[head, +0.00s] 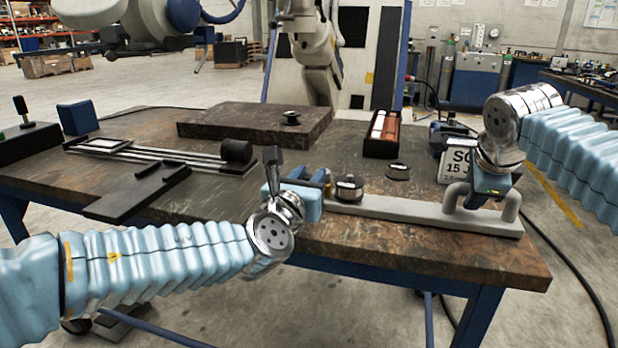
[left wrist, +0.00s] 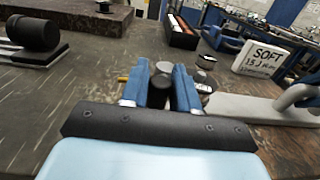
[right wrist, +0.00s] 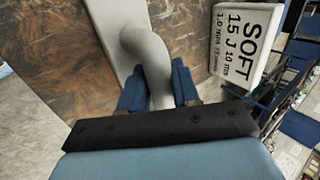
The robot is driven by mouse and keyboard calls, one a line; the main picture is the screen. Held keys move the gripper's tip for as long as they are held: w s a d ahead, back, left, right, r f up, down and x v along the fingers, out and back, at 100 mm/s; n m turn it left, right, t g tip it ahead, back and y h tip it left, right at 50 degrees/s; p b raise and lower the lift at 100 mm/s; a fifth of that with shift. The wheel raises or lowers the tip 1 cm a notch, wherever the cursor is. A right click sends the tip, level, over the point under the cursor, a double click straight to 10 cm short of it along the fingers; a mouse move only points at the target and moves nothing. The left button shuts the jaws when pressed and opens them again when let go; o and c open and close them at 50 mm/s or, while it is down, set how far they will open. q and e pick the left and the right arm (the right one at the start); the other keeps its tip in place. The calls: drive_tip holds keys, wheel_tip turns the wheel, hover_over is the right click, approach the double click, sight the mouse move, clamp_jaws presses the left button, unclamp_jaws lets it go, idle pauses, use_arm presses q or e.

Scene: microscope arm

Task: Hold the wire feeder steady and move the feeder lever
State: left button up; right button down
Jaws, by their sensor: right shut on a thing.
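The wire feeder is a long pale grey base (head: 420,209) along the table's front right edge, with a small spool (head: 349,187) near its left end. A grey arched handle (head: 510,203) rises at its right end. My right gripper (head: 482,197) is shut on this handle; in the right wrist view the handle (right wrist: 150,60) passes between the blue fingers. My left gripper (head: 294,190) is at the feeder's left end, its blue fingers apart. In the left wrist view the lever's dark round knob (left wrist: 161,84) sits between them; contact cannot be told. The lever's lower part is hidden.
A white card marked SOFT (head: 457,165) stands behind the handle. A dark raised slab (head: 250,120) and a railed fixture (head: 165,155) occupy the table's left and back.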

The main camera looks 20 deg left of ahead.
use_arm(q)
clamp_jaws()
drive_tip(key=shift+d, duration=0.15)
drive_tip(key=shift+d+r+y, duration=0.1)
drive_tip(key=shift+y, duration=0.2)
drive_tip(key=n+y, duration=0.1)
drive_tip(key=d+n+y, duration=0.1)
drive_tip(key=y, duration=0.1)
drive_tip(key=n+y, duration=0.1)
drive_tip(key=shift+d+g, duration=0.3)
drive_tip(key=shift+w+d+n+g+y, duration=0.1)
drive_tip(key=shift+d+n+g+y, duration=0.3)
drive_tip(key=shift+n+y, duration=0.5)
drive_tip(key=shift+w+d+n+g+y, duration=0.15)
drive_tip(key=shift+n+g+y, duration=0.4)
drive_tip(key=shift+y, duration=0.6)
drive_tip(key=shift+s+d+n+g+y, duration=0.1)
drive_tip(key=shift+d+n+g+y, duration=0.3)
drive_tip(key=shift+n+y, duration=0.5)
use_arm(e)
drive_tip(key=shift+a, duration=0.1)
use_arm(q)
drive_tip(key=shift+y, duration=0.25)
use_arm(e)
drive_tip(key=shift+r, duration=0.1)
